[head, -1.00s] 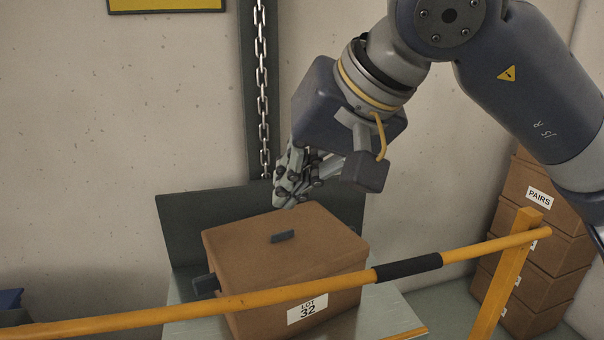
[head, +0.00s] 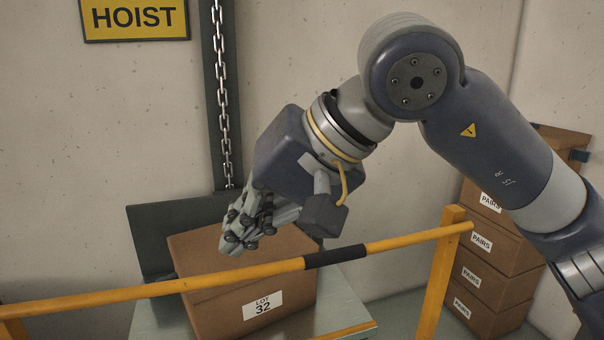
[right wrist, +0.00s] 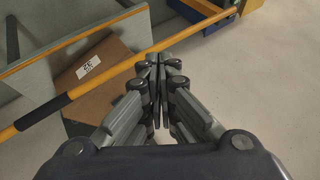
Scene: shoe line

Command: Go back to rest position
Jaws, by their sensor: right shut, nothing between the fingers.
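My right gripper (head: 232,243) is in the middle of the head view, in front of the upper part of a brown box and hiding part of its top. Its fingers are shut with nothing between them. In the right wrist view the closed fingertips (right wrist: 158,60) lie over the yellow rail and the floor beyond. The brown box (head: 205,308), labelled LOT 32, sits on a grey platform (head: 345,310). The box also shows in the right wrist view (right wrist: 110,62). My left gripper is not in view.
A yellow rail (head: 225,275) with a black sleeve (head: 335,256) crosses in front of the box, joined to a yellow post (head: 440,275). Brown boxes (head: 505,250) labelled PAIRS are stacked at the right. A chain (head: 222,100) and HOIST sign (head: 135,18) are behind.

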